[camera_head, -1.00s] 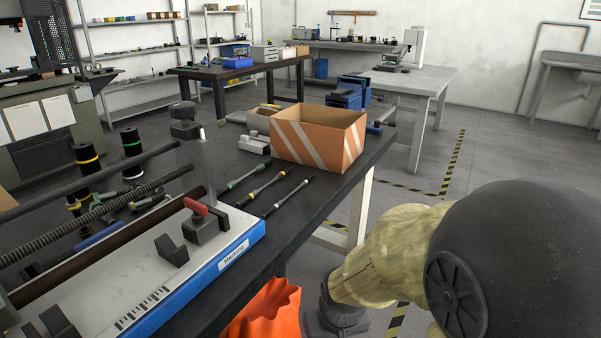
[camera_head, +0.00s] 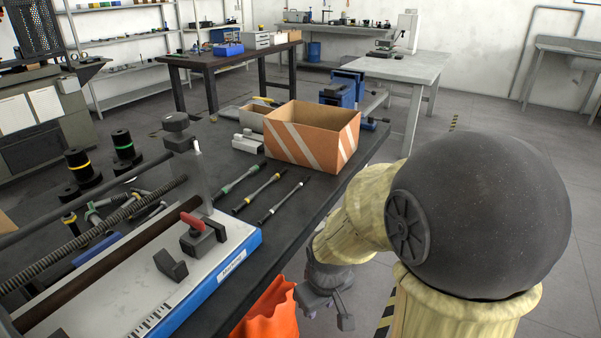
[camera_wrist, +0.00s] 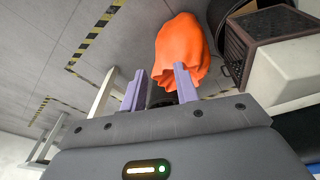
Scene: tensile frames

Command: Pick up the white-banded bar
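The white-banded bar (camera_head: 283,203) is a thin dark rod with pale bands. It lies on the dark workbench (camera_head: 312,205), rightmost of three similar bars, near the bench's right edge. Beside it lie a yellow-banded bar (camera_head: 259,190) and a green-banded bar (camera_head: 237,180). My gripper (camera_head: 326,312) hangs beyond the bench's right edge, apart from the bars and lower in the picture. That view shows none of the bars.
A striped orange box (camera_head: 312,140) stands behind the bars. The marking fixture (camera_head: 215,262) with a red-handled clamp (camera_head: 200,230) fills the bench's left front. An orange bag (camera_head: 268,315) is beside the bench, close to my gripper; it also shows in the wrist view (camera_wrist: 178,48).

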